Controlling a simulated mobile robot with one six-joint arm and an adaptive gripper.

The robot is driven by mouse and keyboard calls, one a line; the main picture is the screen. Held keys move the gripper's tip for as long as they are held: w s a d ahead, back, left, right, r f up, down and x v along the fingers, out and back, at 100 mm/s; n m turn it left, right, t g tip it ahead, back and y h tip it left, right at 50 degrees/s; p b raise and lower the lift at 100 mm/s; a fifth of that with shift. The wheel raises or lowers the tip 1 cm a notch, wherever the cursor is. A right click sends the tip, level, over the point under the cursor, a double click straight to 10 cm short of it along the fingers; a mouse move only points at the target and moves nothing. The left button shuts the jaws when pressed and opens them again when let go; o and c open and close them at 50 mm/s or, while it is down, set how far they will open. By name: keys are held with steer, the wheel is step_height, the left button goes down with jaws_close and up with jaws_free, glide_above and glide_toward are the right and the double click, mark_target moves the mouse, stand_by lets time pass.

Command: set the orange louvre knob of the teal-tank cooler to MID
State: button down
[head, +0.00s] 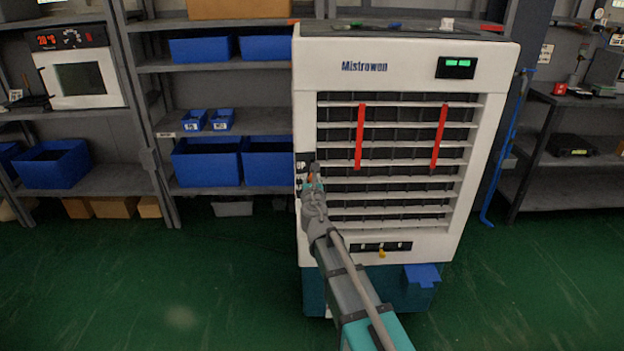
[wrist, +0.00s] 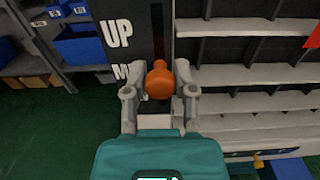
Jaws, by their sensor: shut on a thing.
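The white cooler (head: 408,68) with a teal tank (head: 315,290) stands in front of me, with a louvre grille across its front. The orange louvre knob (wrist: 159,80) sits in a dark vertical slot at the grille's left edge. My gripper (wrist: 160,76) is shut on the knob, one finger on each side; in the head view my gripper (head: 314,178) covers most of the knob. The label UP (wrist: 117,34) is left of the slot, above the knob. A lower label starting with M (wrist: 121,71) is partly hidden by the left finger, roughly level with the knob.
Two red strips (head: 360,135) hang over the grille. A yellow knob (head: 381,253) sits on a dark panel below it. Shelves with blue bins (head: 207,160) stand behind on the left, and a dark rack (head: 570,150) on the right. The green floor in front is clear.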

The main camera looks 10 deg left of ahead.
steer(key=shift+f, duration=0.45)
steer(key=shift+c, duration=2.1)
jaws_free()
steer(key=shift+s, duration=0.1)
steer(key=s+d, duration=0.2)
steer(key=s, duration=0.9)
steer(key=shift+s, duration=0.35)
steer(key=shift+d, duration=0.1)
